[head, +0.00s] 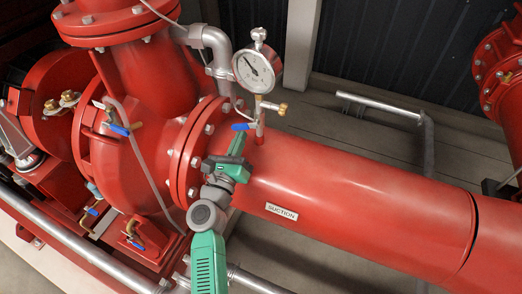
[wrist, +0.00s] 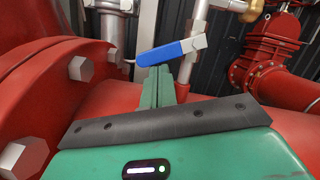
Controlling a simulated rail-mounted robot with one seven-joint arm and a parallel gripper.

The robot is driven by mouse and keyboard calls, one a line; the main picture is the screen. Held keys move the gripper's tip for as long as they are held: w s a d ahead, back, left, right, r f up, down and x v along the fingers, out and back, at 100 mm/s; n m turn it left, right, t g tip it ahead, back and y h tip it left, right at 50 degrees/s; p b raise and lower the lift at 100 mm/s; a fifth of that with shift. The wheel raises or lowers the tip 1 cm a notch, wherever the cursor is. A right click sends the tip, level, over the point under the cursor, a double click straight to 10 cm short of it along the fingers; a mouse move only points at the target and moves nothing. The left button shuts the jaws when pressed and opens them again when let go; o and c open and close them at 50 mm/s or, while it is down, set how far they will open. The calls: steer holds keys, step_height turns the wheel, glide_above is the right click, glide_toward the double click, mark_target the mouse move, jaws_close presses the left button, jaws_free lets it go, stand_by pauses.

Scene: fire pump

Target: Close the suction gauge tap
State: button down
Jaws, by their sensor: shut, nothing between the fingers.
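The suction gauge tap's blue lever (head: 241,126) sits on the thin upright pipe below the round gauge (head: 254,70). In the wrist view the blue lever (wrist: 170,52) sticks out left from the pipe, crosswise to it, with its free end slightly lower. My gripper (head: 240,137) is shut and empty, with its fingertips close to the lever. In the wrist view my gripper's fingers (wrist: 168,75) stand just in front of and below the lever's middle, and hide part of the space beneath it. I cannot tell whether they touch it.
The red suction pipe (head: 350,205) with its SUCTION label (head: 281,212) runs below my gripper. A bolted flange (head: 190,150) stands close on the left. A brass fitting (head: 274,107) juts right beside the gauge. Another red pipe assembly (head: 500,75) stands at the right.

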steer(key=shift+w+a+r, duration=0.15)
steer(key=shift+a+r, duration=0.25)
steer(key=shift+a, duration=0.1)
steer(key=p+v, duration=0.2)
steer(key=v, duration=0.5)
steer(key=shift+s+p, duration=0.3)
steer(key=shift+s, duration=0.1)
steer(key=shift+f, duration=0.1)
